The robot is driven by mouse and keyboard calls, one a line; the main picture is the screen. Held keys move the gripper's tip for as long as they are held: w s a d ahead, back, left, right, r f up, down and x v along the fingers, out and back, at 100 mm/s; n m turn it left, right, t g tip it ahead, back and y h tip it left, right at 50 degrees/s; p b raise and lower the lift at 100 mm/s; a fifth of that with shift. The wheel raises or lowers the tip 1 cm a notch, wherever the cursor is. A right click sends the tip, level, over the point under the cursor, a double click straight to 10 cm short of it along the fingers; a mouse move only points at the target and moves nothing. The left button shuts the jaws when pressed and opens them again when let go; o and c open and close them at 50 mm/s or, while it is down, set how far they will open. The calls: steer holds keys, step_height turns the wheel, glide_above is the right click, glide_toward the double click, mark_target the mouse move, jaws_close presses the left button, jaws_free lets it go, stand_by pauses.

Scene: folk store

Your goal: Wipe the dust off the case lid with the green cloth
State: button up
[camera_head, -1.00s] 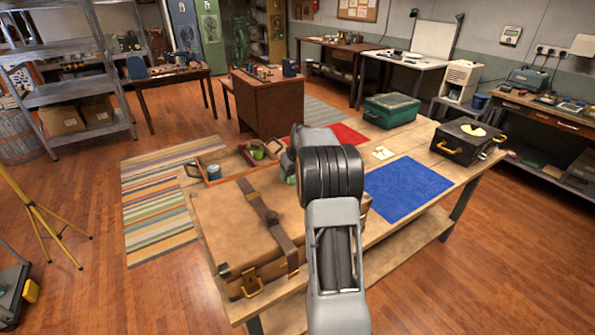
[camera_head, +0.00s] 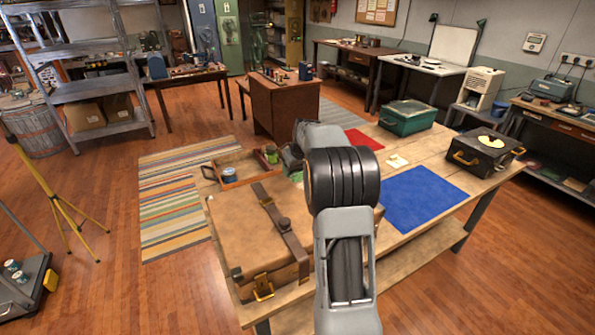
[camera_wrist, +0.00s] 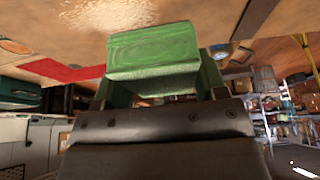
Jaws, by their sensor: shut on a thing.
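The green cloth (camera_wrist: 154,50) is a thick folded pad in the wrist view. My gripper (camera_wrist: 156,88) is shut on it. The tan case (camera_head: 245,225), with a dark brown strap and brass fittings, lies closed on the wooden table in the head view. A tan surface, likely its lid, fills the top of the wrist view, with a pale speckled patch like dust and a dark strap. The pad is close to this surface; I cannot tell whether it touches.
The table (camera_head: 420,240) also holds a wooden tray (camera_head: 236,178) with small items behind the case, a blue mat (camera_head: 422,198), a red mat (camera_head: 363,139), a green case (camera_head: 407,117) and a black case (camera_head: 483,152) with a pale yellow shape on top.

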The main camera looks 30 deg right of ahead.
steer(key=shift+r+p, duration=0.7)
steer(key=shift+r, duration=0.6)
steer(key=shift+s+d+f, duration=0.1)
